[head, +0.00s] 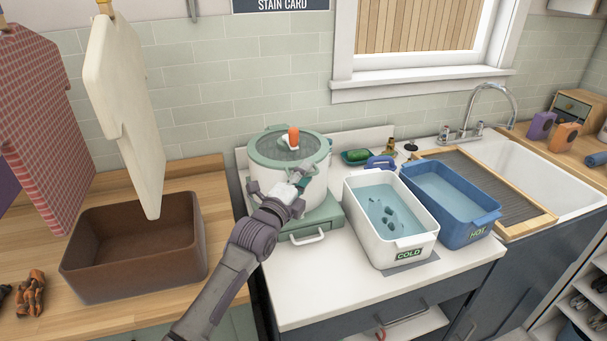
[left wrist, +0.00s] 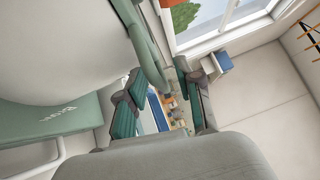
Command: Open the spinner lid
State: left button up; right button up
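The spinner (head: 274,176) is a white tub on a pale green base. Its round green-rimmed lid (head: 268,153) has a clear top and an orange knob (head: 293,138), and it sits shut on the tub. My left gripper (head: 304,178) is at the tub's right side, just below the lid rim. In the left wrist view, the gripper's teal-padded fingers (left wrist: 161,78) are spread apart. The green rim (left wrist: 148,50) passes close to the left finger; I cannot tell whether they touch. My right gripper is not in view.
A white COLD basin (head: 388,250) and a blue HOT basin (head: 446,207), both holding water, stand right of the spinner. A brown bin (head: 101,277) is at left below hanging cloths. A green soap dish (head: 357,155) lies behind. The counter front (head: 330,285) is clear.

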pick_arm(q)
grip_shut()
jog(key=shift+r, duration=0.1)
dwell(0.3)
